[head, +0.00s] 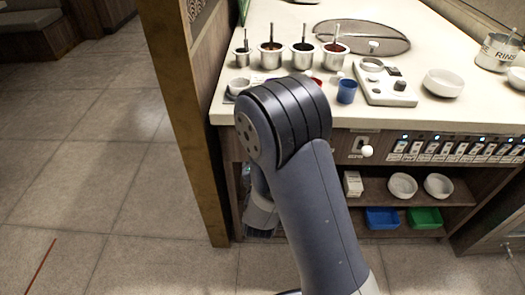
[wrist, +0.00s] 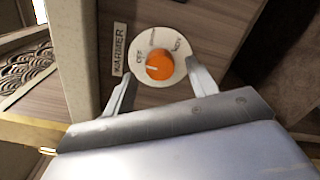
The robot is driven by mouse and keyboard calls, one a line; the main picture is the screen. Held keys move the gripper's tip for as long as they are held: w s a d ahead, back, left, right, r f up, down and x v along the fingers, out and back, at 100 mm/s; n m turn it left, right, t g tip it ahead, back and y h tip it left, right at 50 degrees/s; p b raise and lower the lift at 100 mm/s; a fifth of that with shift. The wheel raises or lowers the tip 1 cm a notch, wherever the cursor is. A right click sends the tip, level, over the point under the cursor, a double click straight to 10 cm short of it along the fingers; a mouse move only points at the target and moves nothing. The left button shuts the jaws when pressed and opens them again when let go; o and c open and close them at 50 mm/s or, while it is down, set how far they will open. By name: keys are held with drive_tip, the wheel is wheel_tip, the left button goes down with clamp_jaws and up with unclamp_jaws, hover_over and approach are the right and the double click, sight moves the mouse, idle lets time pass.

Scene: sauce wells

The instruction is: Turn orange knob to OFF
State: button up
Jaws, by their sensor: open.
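The orange knob (wrist: 159,66) sits on a round white dial plate (wrist: 141,68) in the wrist view. The plate carries the words OFF, a blurred middle mark and what looks like HIGH. A white pointer line on the knob points left, toward the OFF side; I cannot tell if it lines up exactly. A WARMER label (wrist: 120,48) is beside the dial. My gripper (wrist: 160,84) is open, with one finger on each side of the knob and apart from it. In the head view the knob is hidden and my arm covers most of the gripper.
The counter (head: 435,112) holds sauce wells (head: 303,55), a blue cup (head: 346,92) and white bowls (head: 444,83). A wooden post (head: 180,110) stands left of the counter. Below, a shelf holds bowls, a blue tray (head: 382,218) and a green tray (head: 424,218).

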drive_tip(key=s, duration=0.9)
drive_tip(key=shift+a, duration=0.15)
drive_tip(key=shift+w, duration=0.1)
drive_tip(key=w, duration=1)
drive_tip(key=shift+w+d, duration=0.2)
drive_tip(key=shift+w, duration=0.15)
drive_tip(key=shift+s, duration=0.1)
drive_tip(key=s, duration=1)
drive_tip(key=w+m+b, duration=0.9)
drive_tip(key=w+m, duration=0.1)
drive_tip(key=m, duration=1.2)
drive_tip(key=shift+f+m, duration=0.15)
drive_tip(key=shift+m, duration=0.15)
